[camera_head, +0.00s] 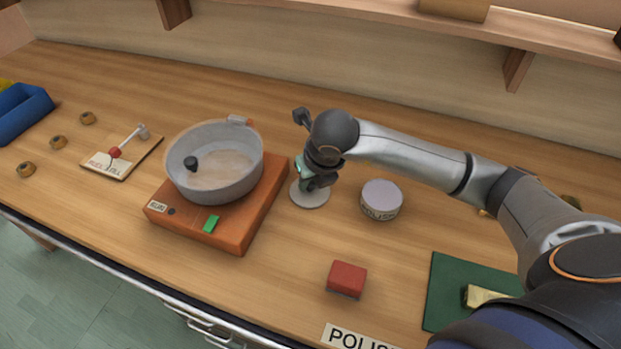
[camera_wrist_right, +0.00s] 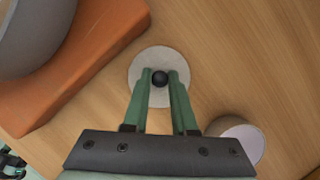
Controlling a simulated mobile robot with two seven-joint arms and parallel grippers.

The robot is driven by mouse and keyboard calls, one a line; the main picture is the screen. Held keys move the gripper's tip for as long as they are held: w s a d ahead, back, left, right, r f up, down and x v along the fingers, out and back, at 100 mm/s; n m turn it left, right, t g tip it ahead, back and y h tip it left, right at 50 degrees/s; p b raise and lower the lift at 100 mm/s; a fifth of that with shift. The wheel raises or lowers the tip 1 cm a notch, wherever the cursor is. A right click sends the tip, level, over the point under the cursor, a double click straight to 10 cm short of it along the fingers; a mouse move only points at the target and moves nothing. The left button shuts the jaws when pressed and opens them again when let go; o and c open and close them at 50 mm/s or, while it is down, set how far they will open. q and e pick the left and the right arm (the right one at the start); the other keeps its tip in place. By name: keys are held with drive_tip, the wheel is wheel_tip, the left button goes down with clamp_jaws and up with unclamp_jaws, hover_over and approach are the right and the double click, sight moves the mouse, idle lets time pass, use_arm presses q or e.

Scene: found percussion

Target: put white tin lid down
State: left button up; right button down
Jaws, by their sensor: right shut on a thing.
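The white tin lid (camera_head: 311,198) is a pale disc at the middle of the bench, just right of the orange base. Its black knob (camera_wrist_right: 160,78) shows in the right wrist view, on the lid's pale disc (camera_wrist_right: 150,62). My right gripper (camera_head: 308,180) is above the lid, its green fingers shut on the knob between their tips. The lid looks flat and at or very near the wood; I cannot tell whether it touches. The round tin marked POLISH (camera_head: 381,201) stands to the right of the lid, and also shows in the right wrist view (camera_wrist_right: 240,138). My left gripper is out of view.
A grey pan (camera_head: 215,165) sits on the orange base (camera_head: 235,228) close left of the lid. A red block (camera_head: 346,279) lies in front, and a green mat (camera_head: 445,285) lies at front right. A wall shelf (camera_head: 400,15) runs along the back.

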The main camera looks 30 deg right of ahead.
drive_tip(key=c, duration=0.7)
unclamp_jaws()
drive_tip(key=shift+r, duration=0.1)
drive_tip(key=v, duration=1.2)
